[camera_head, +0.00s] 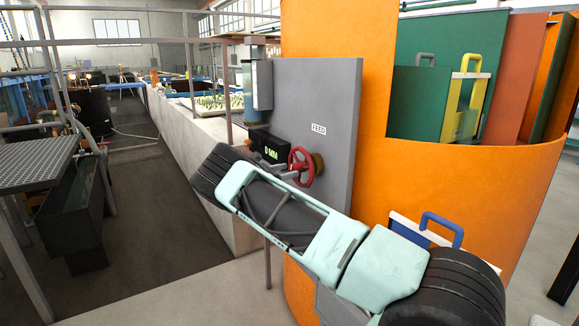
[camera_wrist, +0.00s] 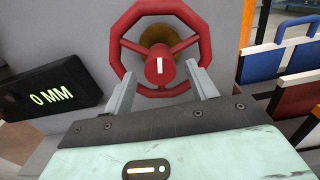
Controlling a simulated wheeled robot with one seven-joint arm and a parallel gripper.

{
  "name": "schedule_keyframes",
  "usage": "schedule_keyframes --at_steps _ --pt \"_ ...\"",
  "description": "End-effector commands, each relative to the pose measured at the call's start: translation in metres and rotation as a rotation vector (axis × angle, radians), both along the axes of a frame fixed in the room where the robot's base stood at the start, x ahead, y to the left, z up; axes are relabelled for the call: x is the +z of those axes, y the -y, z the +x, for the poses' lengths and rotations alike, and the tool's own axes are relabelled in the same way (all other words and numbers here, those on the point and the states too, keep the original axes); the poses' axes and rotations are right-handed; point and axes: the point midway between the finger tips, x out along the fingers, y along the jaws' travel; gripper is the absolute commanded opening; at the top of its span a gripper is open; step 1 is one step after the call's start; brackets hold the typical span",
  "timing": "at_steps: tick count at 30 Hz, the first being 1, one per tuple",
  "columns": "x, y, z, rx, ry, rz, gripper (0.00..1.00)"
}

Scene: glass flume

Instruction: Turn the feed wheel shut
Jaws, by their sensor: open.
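The red feed wheel (camera_head: 303,166) sits on the grey panel (camera_head: 335,95), under a white "FEED" label (camera_head: 318,129). In the wrist view the wheel (camera_wrist: 154,72) faces me, with a round hub, spokes and a white mark pointing straight up. A brass-coloured part shows behind it. My gripper (camera_wrist: 161,69) is open, its two grey fingers on either side of the hub, overlapping the lower rim. I cannot tell whether the fingers touch the wheel. A black display (camera_wrist: 50,94) to the left reads "0 MM"; it also shows in the head view (camera_head: 267,148).
A large orange curved housing (camera_head: 330,25) stands behind the panel, with green and red boards in it. A blue-handled panel (camera_head: 440,228) stands near my arm at the right. The pale flume wall (camera_head: 190,125) runs back on the left, beside open dark floor (camera_head: 150,200).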

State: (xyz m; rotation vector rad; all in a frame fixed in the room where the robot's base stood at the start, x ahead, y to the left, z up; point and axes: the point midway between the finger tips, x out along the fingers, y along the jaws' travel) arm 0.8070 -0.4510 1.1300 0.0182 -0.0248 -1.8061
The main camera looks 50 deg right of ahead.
Motion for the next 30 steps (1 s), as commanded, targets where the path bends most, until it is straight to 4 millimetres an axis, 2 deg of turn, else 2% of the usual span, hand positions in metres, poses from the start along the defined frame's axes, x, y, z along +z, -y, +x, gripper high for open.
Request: schedule_keyframes --at_steps 6,14,15,21,30 --pt "0.000 0.016 -0.004 0.000 0.001 0.000 0.57" --pt "0.000 0.017 -0.004 0.001 0.001 0.001 0.57" --pt "0.000 0.017 -0.004 0.001 0.001 0.001 0.55" --pt "0.000 0.017 -0.004 0.001 0.001 0.001 0.00" --pt "-0.004 0.024 -0.004 0.001 0.032 -0.007 0.00"
